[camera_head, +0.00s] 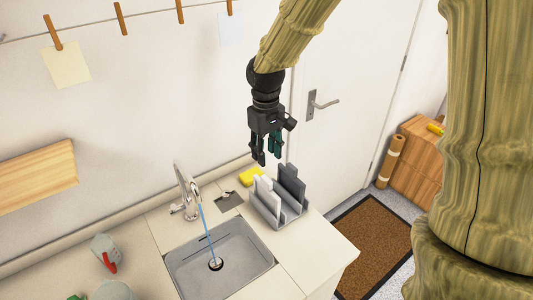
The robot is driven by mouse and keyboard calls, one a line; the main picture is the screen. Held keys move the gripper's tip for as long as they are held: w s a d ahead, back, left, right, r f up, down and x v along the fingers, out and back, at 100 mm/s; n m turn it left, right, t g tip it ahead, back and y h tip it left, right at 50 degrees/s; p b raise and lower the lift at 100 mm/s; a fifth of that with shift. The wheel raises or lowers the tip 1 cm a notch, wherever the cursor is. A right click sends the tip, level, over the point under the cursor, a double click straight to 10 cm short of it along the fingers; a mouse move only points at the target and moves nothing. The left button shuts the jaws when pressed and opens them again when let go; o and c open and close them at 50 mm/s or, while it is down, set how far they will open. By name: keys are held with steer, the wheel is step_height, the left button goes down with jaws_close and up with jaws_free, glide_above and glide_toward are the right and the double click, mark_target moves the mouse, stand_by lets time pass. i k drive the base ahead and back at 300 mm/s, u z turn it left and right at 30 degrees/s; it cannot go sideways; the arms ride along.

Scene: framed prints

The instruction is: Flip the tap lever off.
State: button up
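The chrome tap (188,192) stands at the back left of the sink (181,272), its spout curving over the basin. A thin blue stream of water (207,232) runs from the spout towards the drain. A small part sticks out at the left of the tap's base and may be the lever; its exact setting is too small to tell. My gripper (267,160) hangs with its fingers down, to the right of the tap and higher in the picture. Its fingers are apart with nothing between them.
A grey rack with upright boards (278,202) and a yellow sponge (251,177) stand right of the tap, below my gripper in the picture. A red-and-grey item (105,252) is on the left counter. A white door (345,70) is behind.

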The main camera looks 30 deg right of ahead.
mark_target(172, 210)
steer(key=k, duration=1)
